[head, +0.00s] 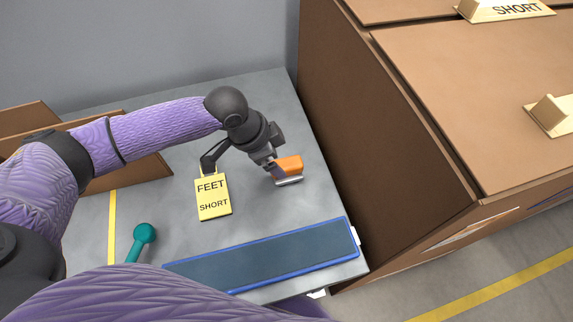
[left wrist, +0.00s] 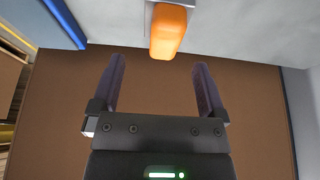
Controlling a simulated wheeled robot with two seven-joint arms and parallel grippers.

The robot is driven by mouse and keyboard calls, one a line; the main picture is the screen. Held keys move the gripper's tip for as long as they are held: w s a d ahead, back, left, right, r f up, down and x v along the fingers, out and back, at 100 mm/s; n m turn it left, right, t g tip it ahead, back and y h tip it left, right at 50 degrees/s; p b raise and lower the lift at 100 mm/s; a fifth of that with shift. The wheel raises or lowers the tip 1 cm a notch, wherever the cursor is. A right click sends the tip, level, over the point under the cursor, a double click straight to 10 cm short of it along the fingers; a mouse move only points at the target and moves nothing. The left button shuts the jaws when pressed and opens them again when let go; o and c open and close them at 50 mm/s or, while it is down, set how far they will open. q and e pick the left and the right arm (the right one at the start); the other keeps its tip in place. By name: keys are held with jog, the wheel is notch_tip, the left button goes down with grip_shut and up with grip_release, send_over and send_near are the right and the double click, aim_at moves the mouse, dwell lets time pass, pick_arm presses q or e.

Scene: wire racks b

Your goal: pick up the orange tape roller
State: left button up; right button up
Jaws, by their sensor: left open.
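The orange tape roller (head: 289,164) lies on the grey table top in the head view, with a pale part along its lower edge. In the left wrist view the orange tape roller (left wrist: 167,32) is ahead of the fingertips, near the top edge. My left gripper (head: 273,170) is just beside the roller's left side in the head view and partly overlaps it there. In the left wrist view my left gripper (left wrist: 157,62) has its two fingers wide apart with nothing between them. My right gripper is not in view.
A yellow FEET SHORT tag (head: 213,197) lies left of the roller. A teal tool (head: 144,234) lies further left. A blue-edged dark strip (head: 270,257) runs along the table's front. A large brown box (head: 375,150) stands close on the right. Brown cardboard (head: 150,170) stands at left.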

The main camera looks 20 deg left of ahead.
aim_at(285, 163)
pick_arm(q)
jog(key=b+x, duration=0.1)
jog(key=x, duration=0.1)
jog(key=b+x, duration=0.1)
jog(key=x, duration=0.1)
jog(key=b+x, duration=0.2)
jog(key=shift+w+f, duration=0.3)
jog(key=shift+w, duration=0.1)
jog(key=shift+r, duration=0.2)
jog(key=shift+c, duration=0.7)
jog(key=c, duration=0.9)
grip_shut()
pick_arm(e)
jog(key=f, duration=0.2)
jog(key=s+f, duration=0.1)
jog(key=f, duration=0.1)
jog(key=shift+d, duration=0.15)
